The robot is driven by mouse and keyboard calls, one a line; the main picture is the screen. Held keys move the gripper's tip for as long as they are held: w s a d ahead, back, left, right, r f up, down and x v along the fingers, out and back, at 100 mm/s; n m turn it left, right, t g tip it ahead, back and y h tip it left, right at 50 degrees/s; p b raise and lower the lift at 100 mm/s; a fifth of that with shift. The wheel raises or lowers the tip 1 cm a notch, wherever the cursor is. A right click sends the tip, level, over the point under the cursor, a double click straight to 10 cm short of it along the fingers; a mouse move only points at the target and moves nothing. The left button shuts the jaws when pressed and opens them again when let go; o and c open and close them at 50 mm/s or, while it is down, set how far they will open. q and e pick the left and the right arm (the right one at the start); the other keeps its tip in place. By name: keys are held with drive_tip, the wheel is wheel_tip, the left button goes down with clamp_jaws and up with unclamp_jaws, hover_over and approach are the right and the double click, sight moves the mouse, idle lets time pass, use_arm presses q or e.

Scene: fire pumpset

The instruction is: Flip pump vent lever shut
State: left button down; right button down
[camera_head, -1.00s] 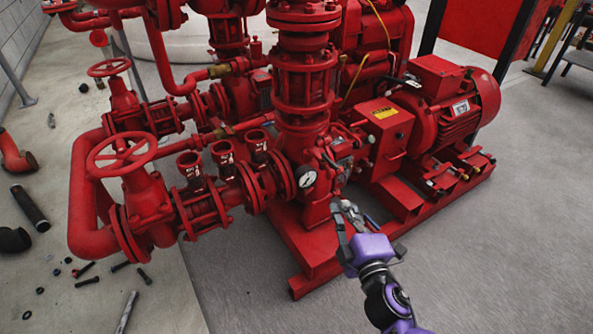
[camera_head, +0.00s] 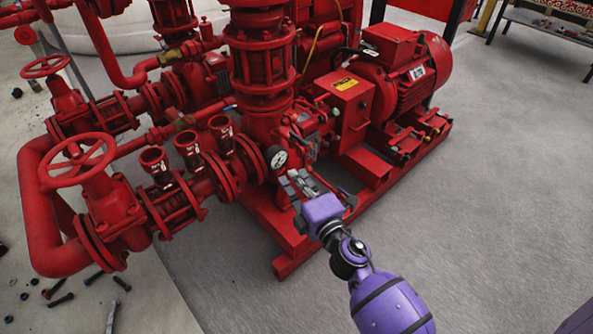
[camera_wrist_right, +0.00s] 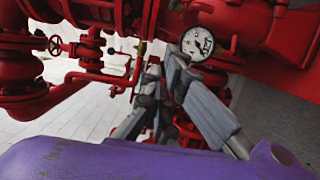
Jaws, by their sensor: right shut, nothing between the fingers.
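The red pump (camera_head: 262,128) stands low in the middle of the head view, with a round white pressure gauge (camera_head: 277,157) on its side. My right gripper (camera_head: 297,182) is just below and right of the gauge, close to the pump casing. Its grey fingers are shut with nothing between them. In the right wrist view the fingers (camera_wrist_right: 163,75) point at red pipework, left of the gauge (camera_wrist_right: 197,43). I cannot make out the vent lever for certain; the fingers may hide it. Whether the fingers touch anything is unclear. My left gripper is out of view.
A red motor (camera_head: 405,75) and a red box with a yellow label (camera_head: 344,100) stand right of the pump. Red handwheels (camera_head: 76,160) and three red cups (camera_head: 187,145) are at left. Loose bolts (camera_head: 60,300) lie on the floor. Floor at right is clear.

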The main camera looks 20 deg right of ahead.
sight(299, 141)
drive_tip(key=w+d+b, duration=0.1)
drive_tip(key=w+d, duration=0.2)
drive_tip(key=w, duration=0.6)
drive_tip(key=shift+w, duration=0.25)
